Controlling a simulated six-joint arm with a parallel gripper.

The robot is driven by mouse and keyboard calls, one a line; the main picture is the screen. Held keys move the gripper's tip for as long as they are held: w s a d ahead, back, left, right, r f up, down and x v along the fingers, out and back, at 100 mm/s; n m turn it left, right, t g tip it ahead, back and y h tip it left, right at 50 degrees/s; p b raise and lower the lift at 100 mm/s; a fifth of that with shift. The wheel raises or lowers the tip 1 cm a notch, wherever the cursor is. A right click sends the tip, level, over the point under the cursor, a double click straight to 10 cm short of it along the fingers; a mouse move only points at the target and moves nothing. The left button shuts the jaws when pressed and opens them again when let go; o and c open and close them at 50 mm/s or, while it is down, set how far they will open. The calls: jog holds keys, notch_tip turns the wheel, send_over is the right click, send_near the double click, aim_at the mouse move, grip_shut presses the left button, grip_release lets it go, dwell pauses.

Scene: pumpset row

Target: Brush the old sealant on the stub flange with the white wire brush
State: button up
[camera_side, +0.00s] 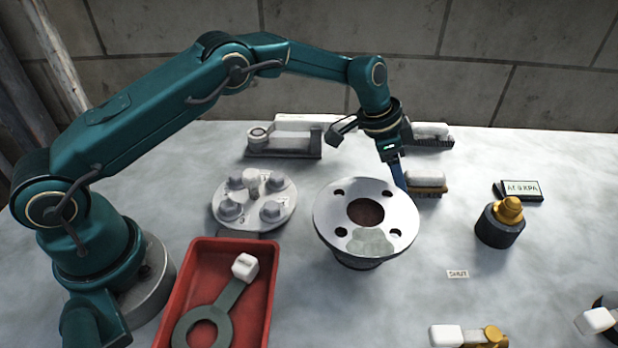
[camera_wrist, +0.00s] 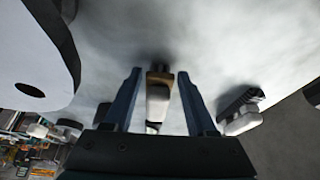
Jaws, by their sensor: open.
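The stub flange (camera_side: 335,215) is a round pale metal ring with a dark bore and bolt holes. A grey-green patch of old sealant (camera_side: 370,243) lies on its near face. Part of the flange (camera_wrist: 35,60) fills the left of the wrist view. A white-topped brush with tan bristles (camera_side: 426,179) lies right of and behind the flange. My gripper (camera_side: 401,182) points down beside its left end. In the wrist view my gripper (camera_wrist: 158,80) is open, and this brush (camera_wrist: 158,100) shows between the two blue fingers. I see no contact with it.
A second white-topped brush with dark bristles (camera_side: 432,136) lies behind. A bolted grey cover (camera_side: 253,202) stands left of the flange. A red tray (camera_side: 262,290) holds a ring-ended tool (camera_side: 225,305). A yellow-topped dark fitting (camera_side: 500,222) stands at right.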

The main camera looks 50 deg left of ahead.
jog(key=shift+r, duration=0.1)
jog(key=shift+r, duration=0.55)
grip_shut()
dwell(0.4)
notch_tip(320, 180, up, 6)
dwell(0.8)
